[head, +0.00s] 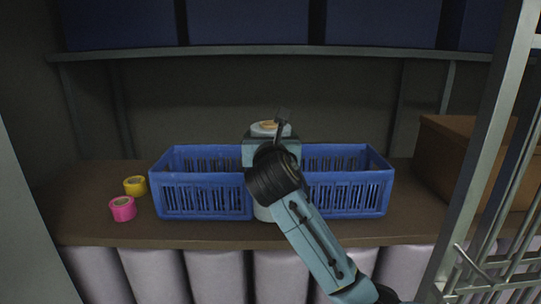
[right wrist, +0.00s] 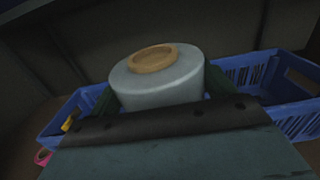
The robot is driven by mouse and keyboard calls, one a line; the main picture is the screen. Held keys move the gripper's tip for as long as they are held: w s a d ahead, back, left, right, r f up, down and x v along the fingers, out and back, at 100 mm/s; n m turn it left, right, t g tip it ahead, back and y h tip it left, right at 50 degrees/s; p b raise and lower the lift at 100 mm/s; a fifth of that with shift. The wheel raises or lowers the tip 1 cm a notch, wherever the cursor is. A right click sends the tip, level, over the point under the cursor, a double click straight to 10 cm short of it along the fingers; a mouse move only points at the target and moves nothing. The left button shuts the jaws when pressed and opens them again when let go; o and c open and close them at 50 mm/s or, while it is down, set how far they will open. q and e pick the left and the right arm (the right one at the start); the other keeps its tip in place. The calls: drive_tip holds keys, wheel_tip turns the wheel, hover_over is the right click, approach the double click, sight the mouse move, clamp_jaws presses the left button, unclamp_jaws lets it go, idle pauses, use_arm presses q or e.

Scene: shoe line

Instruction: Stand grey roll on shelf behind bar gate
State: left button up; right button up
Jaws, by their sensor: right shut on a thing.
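The grey roll (head: 263,213) stands upright at the middle of the brown shelf board (head: 100,222), with its tan core (right wrist: 153,59) facing up. My right gripper (head: 271,148) is shut on the roll and hides most of it in the head view. In the right wrist view dark fingers (right wrist: 160,95) sit on both sides of the grey roll. Whether its foot touches the board is hard to tell. The bar gate (head: 487,190) stands at the right edge, swung aside from the shelf front. My left gripper is not in view.
Blue slotted crate walls (head: 200,190) show left and right (head: 345,190) of the roll; the arm hides where they meet. Yellow (head: 135,186) and pink (head: 122,208) rolls lie left. A brown box (head: 445,160) is at right. An upper shelf (head: 280,52) spans above.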

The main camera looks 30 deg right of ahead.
drive_tip(key=shift+f, duration=1.9)
drive_tip(key=o, duration=1.9)
drive_tip(key=shift+f, duration=0.2)
drive_tip(key=shift+o, duration=0.2)
drive_tip(key=shift+r, duration=0.1)
drive_tip(key=b+v, duration=0.1)
drive_tip(key=v, duration=1.1)
